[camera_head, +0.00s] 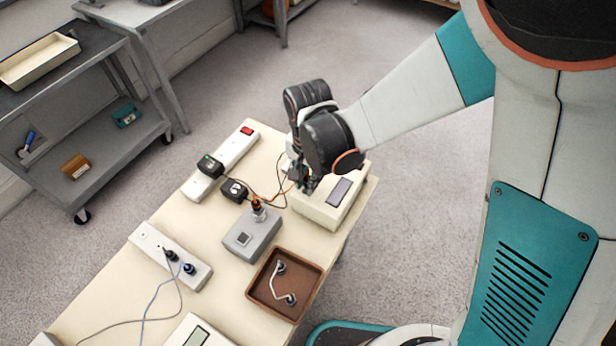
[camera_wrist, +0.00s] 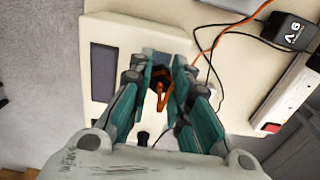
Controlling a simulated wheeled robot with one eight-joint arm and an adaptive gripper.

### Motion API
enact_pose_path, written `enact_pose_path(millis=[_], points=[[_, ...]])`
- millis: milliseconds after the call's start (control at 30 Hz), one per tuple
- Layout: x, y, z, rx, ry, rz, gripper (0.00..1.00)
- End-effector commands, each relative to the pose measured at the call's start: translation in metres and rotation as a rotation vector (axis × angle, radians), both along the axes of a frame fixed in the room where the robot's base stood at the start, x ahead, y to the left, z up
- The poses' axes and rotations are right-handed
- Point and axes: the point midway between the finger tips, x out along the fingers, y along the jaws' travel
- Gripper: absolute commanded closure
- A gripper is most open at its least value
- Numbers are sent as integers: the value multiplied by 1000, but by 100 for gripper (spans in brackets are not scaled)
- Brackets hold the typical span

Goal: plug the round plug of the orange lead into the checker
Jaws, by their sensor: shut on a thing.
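My gripper (camera_head: 308,186) is over the left part of a cream box with a dark window (camera_head: 340,190), which looks like the checker. In the wrist view my gripper's teal fingers (camera_wrist: 161,92) are shut on a dark and orange plug (camera_wrist: 160,86), over the cream box (camera_wrist: 125,45). The orange lead (camera_wrist: 222,33) runs off to the upper right. The plug's tip and any socket under it are hidden, so I cannot tell whether it is in or above the box. Another black and orange plug (camera_head: 258,208) stands upright on a grey box (camera_head: 250,236).
Two black adapters (camera_head: 209,165) (camera_head: 234,190) and a power strip (camera_head: 222,162) with a red switch are left of the cream box. Thin leads cross between them. A brown tray (camera_head: 310,298), another strip (camera_head: 170,255) and a display device (camera_head: 193,331) are nearer.

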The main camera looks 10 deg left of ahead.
Motion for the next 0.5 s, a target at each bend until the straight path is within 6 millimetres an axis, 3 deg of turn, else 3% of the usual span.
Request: enact_pose_path(millis=[500], points=[[-1,0,-6,0,0,0,100]])
